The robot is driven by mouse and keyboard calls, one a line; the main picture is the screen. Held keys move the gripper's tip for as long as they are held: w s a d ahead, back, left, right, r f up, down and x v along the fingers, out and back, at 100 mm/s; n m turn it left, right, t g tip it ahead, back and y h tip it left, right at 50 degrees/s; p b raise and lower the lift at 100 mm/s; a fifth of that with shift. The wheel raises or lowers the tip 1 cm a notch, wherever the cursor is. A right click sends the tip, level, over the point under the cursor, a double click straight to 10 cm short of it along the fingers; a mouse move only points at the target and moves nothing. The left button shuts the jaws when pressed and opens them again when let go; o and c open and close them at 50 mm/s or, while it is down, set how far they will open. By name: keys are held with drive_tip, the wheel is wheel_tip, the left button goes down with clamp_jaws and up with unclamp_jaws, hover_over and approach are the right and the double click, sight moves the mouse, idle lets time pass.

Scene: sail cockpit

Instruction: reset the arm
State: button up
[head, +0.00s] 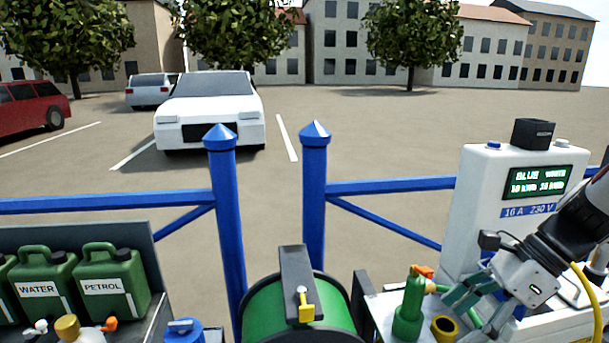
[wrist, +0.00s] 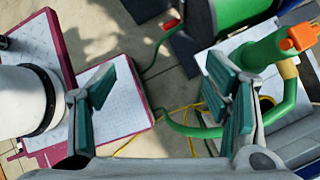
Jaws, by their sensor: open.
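My gripper (head: 460,297) is at the lower right of the head view, in front of the white power pedestal (head: 477,211). In the wrist view my gripper (wrist: 168,88) has its teal-padded fingers spread apart, with nothing held between them. A green nozzle-like fitting with an orange top (head: 410,310) stands just left of my gripper in the head view. In the wrist view the same green fitting (wrist: 262,52) is at the upper right, beside the right finger and apart from the gap.
A green reel (head: 285,310) stands at the bottom centre. Green petrol (head: 112,287) and water (head: 45,290) cans stand at the left. Blue railings (head: 390,186) cross behind. A yellow cable (wrist: 190,107) and green hose lie below my gripper. The air above the reel looks free.

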drive_tip(key=s+a+r+n+t+h+p, duration=0.1)
drive_tip(key=s+a+r+n+h+p, duration=0.1)
drive_tip(key=s+r+n, duration=0.4)
drive_tip(key=s+a+r+n+t+h+p, duration=0.2)
drive_tip(key=s+a+r+n+h, duration=0.2)
drive_tip(key=n, duration=1.2)
drive_tip(key=shift+s+a+r+n+h, duration=0.4)
drive_tip(key=shift+s+a+r, duration=0.85)
drive_tip(key=shift+s, duration=1)
drive_tip(key=shift+c, duration=0.2)
